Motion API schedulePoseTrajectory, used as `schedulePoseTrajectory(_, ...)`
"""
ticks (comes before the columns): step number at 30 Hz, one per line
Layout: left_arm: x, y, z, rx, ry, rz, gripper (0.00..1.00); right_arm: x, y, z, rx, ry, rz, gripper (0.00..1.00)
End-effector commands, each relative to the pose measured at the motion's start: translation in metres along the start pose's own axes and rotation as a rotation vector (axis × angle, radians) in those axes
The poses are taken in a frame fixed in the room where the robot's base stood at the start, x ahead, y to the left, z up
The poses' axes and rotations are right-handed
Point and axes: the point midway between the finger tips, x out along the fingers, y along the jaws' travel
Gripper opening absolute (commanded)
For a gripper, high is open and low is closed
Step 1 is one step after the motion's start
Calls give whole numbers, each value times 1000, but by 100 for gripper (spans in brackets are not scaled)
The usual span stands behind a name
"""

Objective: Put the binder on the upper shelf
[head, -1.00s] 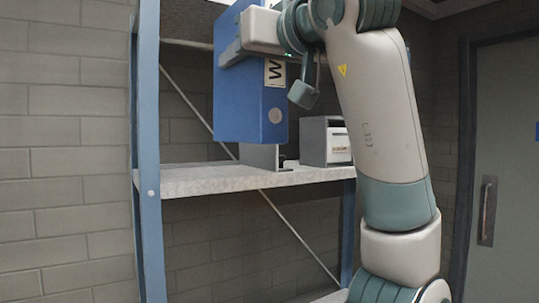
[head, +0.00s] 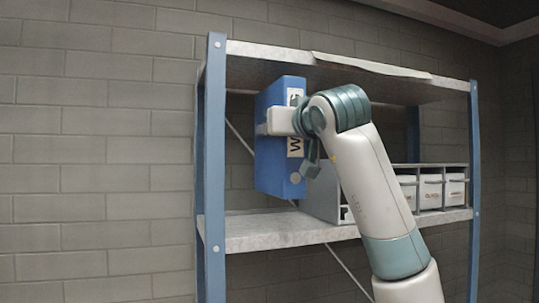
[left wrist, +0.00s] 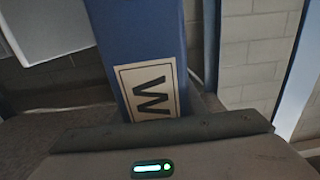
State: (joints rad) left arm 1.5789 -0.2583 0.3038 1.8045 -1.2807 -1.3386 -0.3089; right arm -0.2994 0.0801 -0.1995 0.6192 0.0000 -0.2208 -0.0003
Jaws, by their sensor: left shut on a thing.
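The blue binder (head: 271,165), with a white label marked W, is upright in the shelf bay in the head view. My left gripper (head: 268,122) is shut on it across its upper part. The binder's bottom shows above the shelf board (head: 262,233) with a gap, between that board and the top board (head: 262,57). In the left wrist view the binder (left wrist: 150,30) runs up from the gripper, label facing the camera. The fingertips are hidden there. My right gripper is not in view.
A grey divider (head: 322,195) stands just right of the binder on the board. Farther right is a row of grey-white boxes (head: 430,192). The blue left post (head: 213,170) stands left of the binder, with some bare board between them.

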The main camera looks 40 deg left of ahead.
Motion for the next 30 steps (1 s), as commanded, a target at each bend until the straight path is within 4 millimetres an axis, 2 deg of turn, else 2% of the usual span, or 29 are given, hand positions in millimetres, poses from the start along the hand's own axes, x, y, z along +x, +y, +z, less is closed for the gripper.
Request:
schedulePoseTrajectory(1,12,-1,-5,1,1,-2,0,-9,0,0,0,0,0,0)
schedulePoseTrajectory(7,50,-1,-5,1,1,-2,0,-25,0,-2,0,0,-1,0)
schedulePoseTrajectory(9,47,1,9,2,1,1,0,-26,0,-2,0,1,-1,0)
schedulePoseTrajectory(15,46,0,28,0,3,1,0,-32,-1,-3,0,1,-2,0)
schedulePoseTrajectory(30,46,0,35,0,2,1,0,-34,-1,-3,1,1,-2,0)
